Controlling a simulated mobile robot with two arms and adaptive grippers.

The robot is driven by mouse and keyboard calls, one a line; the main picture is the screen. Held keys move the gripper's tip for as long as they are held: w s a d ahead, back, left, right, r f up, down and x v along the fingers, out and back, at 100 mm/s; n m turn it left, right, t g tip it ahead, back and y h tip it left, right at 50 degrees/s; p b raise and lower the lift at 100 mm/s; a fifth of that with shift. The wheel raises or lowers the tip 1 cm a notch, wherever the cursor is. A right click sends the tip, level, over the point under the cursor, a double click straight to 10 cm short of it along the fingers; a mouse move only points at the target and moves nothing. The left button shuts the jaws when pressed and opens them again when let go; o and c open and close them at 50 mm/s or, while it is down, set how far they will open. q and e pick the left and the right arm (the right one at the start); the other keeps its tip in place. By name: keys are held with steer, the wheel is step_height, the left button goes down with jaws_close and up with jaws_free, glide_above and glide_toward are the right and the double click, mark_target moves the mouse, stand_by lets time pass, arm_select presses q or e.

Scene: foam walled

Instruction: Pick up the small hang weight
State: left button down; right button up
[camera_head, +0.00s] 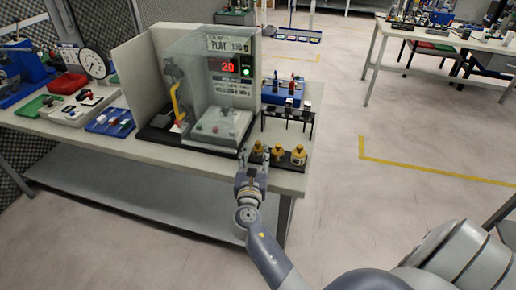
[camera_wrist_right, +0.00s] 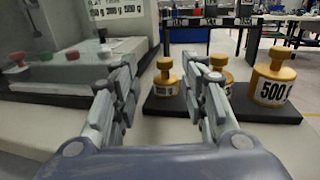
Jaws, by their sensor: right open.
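Three brass weights with knobbed tops stand in a row on a black base near the table's front right corner. The small hang weight seems to be the leftmost and smallest one (camera_head: 258,148), which also shows in the right wrist view (camera_wrist_right: 166,80). The middle weight (camera_head: 277,154) is partly hidden by a finger in the wrist view. The largest weight (camera_head: 299,156) is marked 500. My right gripper (camera_head: 253,163) is open and empty at the table's front edge. In the wrist view, the smallest weight shows between its fingers, a little beyond the tips. My left gripper is not in view.
A clear-walled box (camera_head: 222,75) with a red display stands just left of the weights. A black rack (camera_head: 288,114) and a blue tray (camera_head: 282,94) stand behind them. More trays and a dial (camera_head: 93,64) fill the table's left part.

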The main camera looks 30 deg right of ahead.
mark_target(258, 145)
steer(key=x, duration=0.2)
steer(key=p+x, duration=0.1)
steer(key=x, duration=0.1)
steer(key=shift+d+r, duration=0.2)
steer(key=shift+d, duration=0.3)
steer(key=shift+w+d+f, duration=0.1)
steer(key=shift+w+d, duration=0.15)
steer(key=shift+w, duration=0.2)
jaws_close()
